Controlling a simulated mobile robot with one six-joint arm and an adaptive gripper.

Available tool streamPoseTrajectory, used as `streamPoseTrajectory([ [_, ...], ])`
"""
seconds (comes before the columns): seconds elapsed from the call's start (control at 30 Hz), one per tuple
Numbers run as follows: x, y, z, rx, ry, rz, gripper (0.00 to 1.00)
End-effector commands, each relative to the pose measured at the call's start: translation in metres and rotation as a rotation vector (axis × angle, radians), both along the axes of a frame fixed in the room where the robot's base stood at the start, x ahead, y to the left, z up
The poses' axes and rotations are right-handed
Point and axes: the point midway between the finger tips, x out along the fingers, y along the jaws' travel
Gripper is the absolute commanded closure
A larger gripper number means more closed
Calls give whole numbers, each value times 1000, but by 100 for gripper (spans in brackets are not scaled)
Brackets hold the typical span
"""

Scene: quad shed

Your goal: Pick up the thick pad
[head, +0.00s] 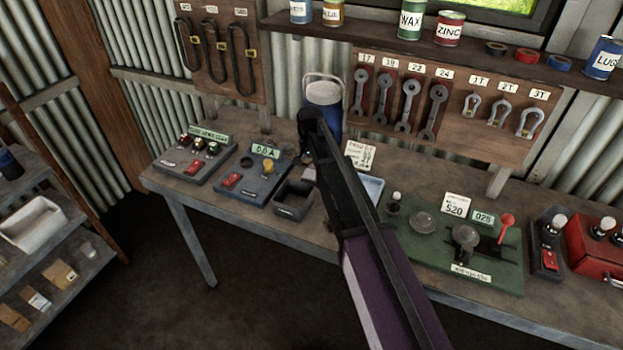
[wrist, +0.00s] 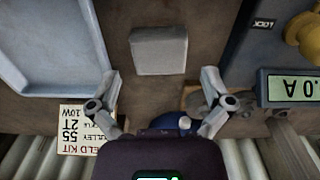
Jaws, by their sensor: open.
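A light grey, square, thick block that looks like the pad (wrist: 159,52) lies flat on the brown table top in the wrist view. In the head view my arm reaches over the bench and the fingertips are hidden.
A pale blue tray (wrist: 62,45) is left of the pad; a dark meter box (wrist: 275,60) is right of it. A written card (wrist: 85,130) stands by the left finger. In the head view, a blue jug (head: 324,95) stands behind my arm and a green board (head: 500,270) lies right.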

Motion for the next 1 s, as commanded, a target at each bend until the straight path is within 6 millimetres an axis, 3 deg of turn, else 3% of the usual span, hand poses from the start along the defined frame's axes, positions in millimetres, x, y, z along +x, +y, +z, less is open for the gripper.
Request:
streamPoseTrajectory([
  [0.27, 0, 0, -7, 0, 0, 0, 0],
  [0.8, 1, -1, -47, 0, 0, 1, 0],
  [1.0, 1, -1, -52, 0, 0, 1, 0],
])
